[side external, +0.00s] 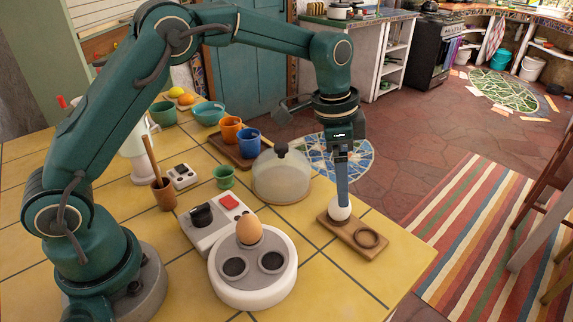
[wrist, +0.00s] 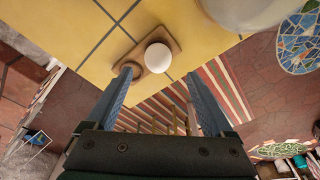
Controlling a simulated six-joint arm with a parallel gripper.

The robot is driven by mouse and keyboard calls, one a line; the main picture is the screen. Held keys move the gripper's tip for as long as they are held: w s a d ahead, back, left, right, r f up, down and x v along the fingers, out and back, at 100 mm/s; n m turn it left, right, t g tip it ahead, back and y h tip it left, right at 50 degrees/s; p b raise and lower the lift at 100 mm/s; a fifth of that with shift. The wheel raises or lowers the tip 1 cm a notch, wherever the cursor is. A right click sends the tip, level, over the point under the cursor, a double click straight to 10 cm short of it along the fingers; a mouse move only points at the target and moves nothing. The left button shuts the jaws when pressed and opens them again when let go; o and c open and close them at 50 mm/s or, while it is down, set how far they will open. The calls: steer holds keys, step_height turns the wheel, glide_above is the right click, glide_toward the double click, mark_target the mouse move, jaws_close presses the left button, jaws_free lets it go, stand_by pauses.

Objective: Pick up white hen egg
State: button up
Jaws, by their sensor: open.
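The white hen egg (side external: 340,208) sits at the far-left end of a small wooden board (side external: 352,235), with a round hollow or ring at the board's other end. In the side view, my gripper (side external: 342,194) points straight down right over the egg, its fingertips at the egg's top. In the wrist view, the egg (wrist: 158,57) shows just beyond the fingertips, in line with the gap between them. My gripper (wrist: 160,78) is open with nothing held. Whether a finger touches the egg cannot be told.
A brown egg (side external: 249,230) stands in a round white holder (side external: 256,292) to the left. A clear dome (side external: 281,178) stands close behind-left of my gripper. Cups (side external: 232,129) and bowls are farther back. The yellow tiled counter (side external: 330,285) is bare in front; its edge runs close beside the board.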

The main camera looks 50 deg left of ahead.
steer(key=shift+s+d+f, duration=0.1)
steer(key=shift+d+f, duration=0.05)
steer(key=shift+f, duration=0.8)
steer(key=shift+w+d+f, duration=0.1)
steer(key=shift+w+f, duration=0.05)
steer(key=shift+f, duration=0.85)
steer(key=shift+w+d+f, duration=0.1)
steer(key=shift+f, duration=0.85)
steer(key=c, duration=1.1)
